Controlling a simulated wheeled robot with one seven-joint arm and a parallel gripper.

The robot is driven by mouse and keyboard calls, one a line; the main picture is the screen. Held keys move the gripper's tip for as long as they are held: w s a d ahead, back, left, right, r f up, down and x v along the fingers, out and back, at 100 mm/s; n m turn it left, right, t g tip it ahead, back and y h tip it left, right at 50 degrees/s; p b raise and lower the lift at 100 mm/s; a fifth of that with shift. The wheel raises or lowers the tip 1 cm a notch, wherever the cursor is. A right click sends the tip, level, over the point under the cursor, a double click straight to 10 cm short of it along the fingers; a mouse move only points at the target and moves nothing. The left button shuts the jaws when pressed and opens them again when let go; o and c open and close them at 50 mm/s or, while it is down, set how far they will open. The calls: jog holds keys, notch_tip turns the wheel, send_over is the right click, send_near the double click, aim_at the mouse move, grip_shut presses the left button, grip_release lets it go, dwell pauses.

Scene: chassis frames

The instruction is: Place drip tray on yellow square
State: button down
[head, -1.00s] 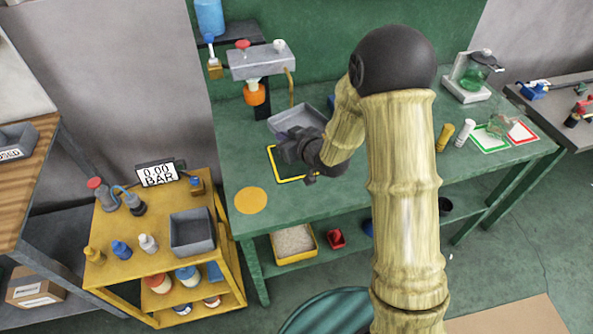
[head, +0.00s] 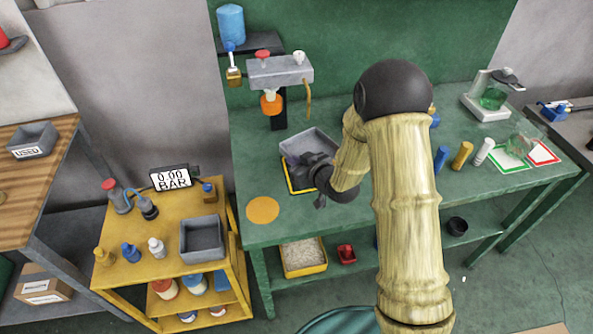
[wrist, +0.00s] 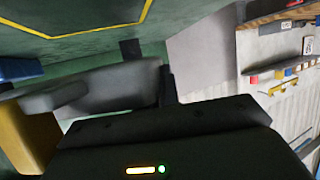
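The drip tray appears to be the shallow grey tray (head: 311,141) on the green bench, below the tap unit in the head view. The yellow square is a thin yellow outline (head: 287,181) on the bench top, at the tray's near side. The tray's near part seems to reach its far edge. My gripper (head: 298,160) is at the tray's near side, above the outline, and covers part of both. Whether the fingers hold the tray's rim cannot be told. In the wrist view, a yellow outline (wrist: 75,33) shows at the top, with blurred grey shapes below.
A tap unit (head: 280,70) stands behind the tray. A solid orange disc (head: 262,209) lies on the bench at left. A yellow trolley (head: 166,240) stands left of the bench. Small cylinders (head: 461,155) and a glass-covered scale (head: 487,105) are at right.

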jog(key=shift+s+a, duration=0.1)
jog(key=shift+s, duration=0.05)
jog(key=shift+f, duration=0.25)
notch_tip(320, 180, down, 3)
jog(key=shift+f, duration=0.3)
jog(key=shift+f, duration=0.35)
jog(key=shift+f+b, duration=0.25)
jog(key=shift+b, duration=0.25)
jog(key=shift+s, duration=0.1)
